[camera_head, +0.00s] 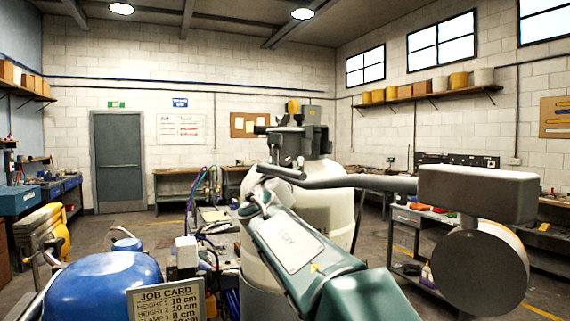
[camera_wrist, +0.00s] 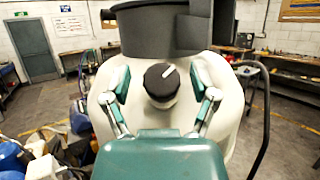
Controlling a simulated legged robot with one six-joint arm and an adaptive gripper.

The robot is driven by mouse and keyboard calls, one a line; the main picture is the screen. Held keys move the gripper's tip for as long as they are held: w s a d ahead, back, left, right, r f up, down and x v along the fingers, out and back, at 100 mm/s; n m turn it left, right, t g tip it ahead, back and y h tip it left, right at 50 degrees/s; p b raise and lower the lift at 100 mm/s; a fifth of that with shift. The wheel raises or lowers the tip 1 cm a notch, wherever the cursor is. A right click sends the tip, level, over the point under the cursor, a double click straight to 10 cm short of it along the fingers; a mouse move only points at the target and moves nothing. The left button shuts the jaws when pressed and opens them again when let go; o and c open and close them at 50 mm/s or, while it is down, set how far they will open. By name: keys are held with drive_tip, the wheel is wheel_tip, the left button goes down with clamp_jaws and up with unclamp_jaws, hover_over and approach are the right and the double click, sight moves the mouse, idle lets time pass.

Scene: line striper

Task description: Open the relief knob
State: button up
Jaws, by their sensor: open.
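The relief knob (camera_wrist: 160,86) is a round black cap with a white pointer line tilted to the upper right. It is on the front of a white tank (camera_wrist: 108,95) in the wrist view. My gripper (camera_wrist: 162,92) has its two green-and-grey fingers spread, one on each side of the knob. Gaps show between the fingers and the knob, so it is not gripped. How near the fingertips are in depth I cannot tell. In the head view my green arm reaches toward the white tank (camera_head: 330,210), and I cannot make out the knob.
A grey handlebar (camera_head: 350,182) with a block and round end crosses in front at the right. A blue rounded tank (camera_head: 105,285) and a job card sign (camera_head: 165,300) stand at the lower left. A dark hose (camera_wrist: 266,110) loops right of the white tank.

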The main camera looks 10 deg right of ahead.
clamp_jaws()
drive_tip(key=shift+m+g+h, duration=0.5)
drive_tip(key=shift+m+h, duration=0.3)
drive_tip(key=shift+m, duration=0.2)
drive_tip(key=m+g+h, duration=0.2)
drive_tip(key=m+h, duration=0.1)
drive_tip(key=shift+f+m+g, duration=0.1)
drive_tip(key=shift+m+g, duration=0.2)
drive_tip(key=shift+m, duration=0.1)
drive_tip(key=m+g+h, duration=0.2)
drive_tip(key=m+g, duration=0.1)
drive_tip(key=m+g+h, duration=0.1)
drive_tip(key=m+g, duration=0.2)
drive_tip(key=shift+m+h, duration=0.3)
drive_tip(key=shift+h, duration=0.1)
drive_tip(key=shift+m+g, duration=0.9)
unclamp_jaws()
